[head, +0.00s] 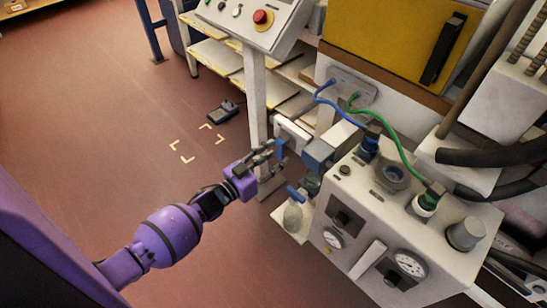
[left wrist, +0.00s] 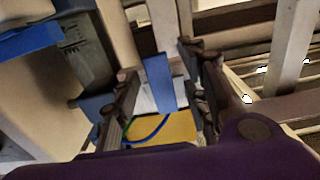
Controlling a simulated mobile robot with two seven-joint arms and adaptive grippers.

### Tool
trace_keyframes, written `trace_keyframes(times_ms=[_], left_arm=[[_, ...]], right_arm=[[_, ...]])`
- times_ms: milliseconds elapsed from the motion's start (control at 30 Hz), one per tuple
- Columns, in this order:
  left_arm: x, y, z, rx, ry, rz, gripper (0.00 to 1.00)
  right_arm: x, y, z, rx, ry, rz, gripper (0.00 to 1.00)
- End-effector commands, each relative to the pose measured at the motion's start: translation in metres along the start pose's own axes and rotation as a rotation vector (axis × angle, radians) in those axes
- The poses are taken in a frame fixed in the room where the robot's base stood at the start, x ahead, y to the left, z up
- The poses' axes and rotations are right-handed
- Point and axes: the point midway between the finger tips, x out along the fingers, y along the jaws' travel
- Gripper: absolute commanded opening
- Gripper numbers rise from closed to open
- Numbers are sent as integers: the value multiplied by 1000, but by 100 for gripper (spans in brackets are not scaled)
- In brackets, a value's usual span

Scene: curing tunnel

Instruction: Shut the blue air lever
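A blue lever (head: 281,148) stands on the left side of a grey machine, near a white block. My left gripper (head: 270,160) has its fingertips close beside it. In the left wrist view a blue upright piece (left wrist: 158,82), likely this lever, shows in the gap between the two fingers of my left gripper (left wrist: 160,85). The fingers are apart, with space seen on both sides of the blue piece; I cannot tell whether either touches it. My right gripper is in neither view.
The grey machine (head: 350,200) with gauges, hoses and green and blue tubes fills the right. A control panel with a red button (head: 263,17) stands on a post behind the gripper. Shelves are at the back. The red-brown floor to the left is mostly open.

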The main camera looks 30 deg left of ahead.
Motion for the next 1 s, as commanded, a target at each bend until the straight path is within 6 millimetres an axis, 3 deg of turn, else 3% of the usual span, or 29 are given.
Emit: trace_keyframes(times_ms=[233,700,1000], left_arm=[[-8,0,0,-1,-1,0,41],[-99,0,1,0,-2,-1,41],[-120,0,0,0,0,0,41]], right_arm=[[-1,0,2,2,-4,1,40],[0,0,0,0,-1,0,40],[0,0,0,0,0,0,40]])
